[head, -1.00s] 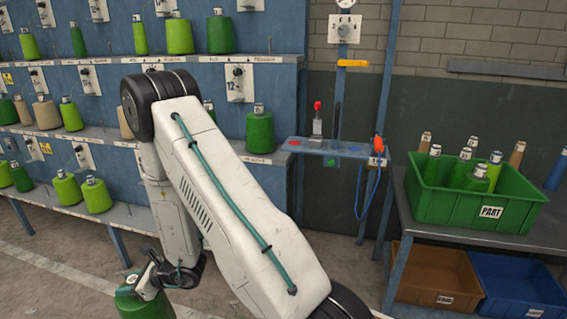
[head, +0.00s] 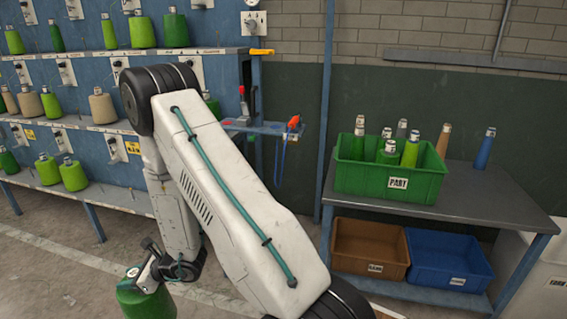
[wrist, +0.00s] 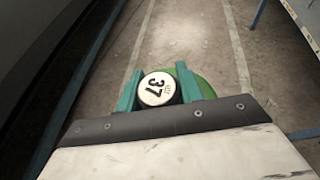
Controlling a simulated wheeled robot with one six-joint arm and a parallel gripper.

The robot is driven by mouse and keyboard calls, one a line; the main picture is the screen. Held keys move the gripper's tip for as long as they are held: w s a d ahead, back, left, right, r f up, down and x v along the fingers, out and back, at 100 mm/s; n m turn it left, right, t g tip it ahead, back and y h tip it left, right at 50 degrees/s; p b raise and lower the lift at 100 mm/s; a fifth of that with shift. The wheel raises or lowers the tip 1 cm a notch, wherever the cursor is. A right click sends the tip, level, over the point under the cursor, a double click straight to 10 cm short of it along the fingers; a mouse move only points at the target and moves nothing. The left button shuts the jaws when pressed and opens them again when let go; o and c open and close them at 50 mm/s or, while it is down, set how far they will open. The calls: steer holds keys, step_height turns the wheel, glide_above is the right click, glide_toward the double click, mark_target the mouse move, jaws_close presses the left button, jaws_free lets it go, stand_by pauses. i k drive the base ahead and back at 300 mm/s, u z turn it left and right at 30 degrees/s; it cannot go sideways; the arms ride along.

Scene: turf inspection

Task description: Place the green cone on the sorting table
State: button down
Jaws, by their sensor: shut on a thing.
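The green cone (head: 146,304) is held low at the bottom left of the head view, below my gripper (head: 150,278). In the wrist view my gripper (wrist: 158,88) has its teal fingers on either side of the cone's white cap (wrist: 157,89), marked 37. The sorting table (head: 500,208) stands at the right, with a dark grey top. On it are a green PART crate (head: 345,178) holding several cones, a brown cone (head: 443,139) and a blue cone (head: 485,148).
Under the table are a brown crate (head: 368,250) and a blue crate (head: 447,262). A white bin (head: 545,285) stands at the far right. Blue racks (head: 85,110) of cones fill the left. The tabletop right of the PART crate has bare room.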

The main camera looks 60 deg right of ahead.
mark_target(481, 196)
steer(key=k, duration=0.75)
steer(key=z, duration=2.15)
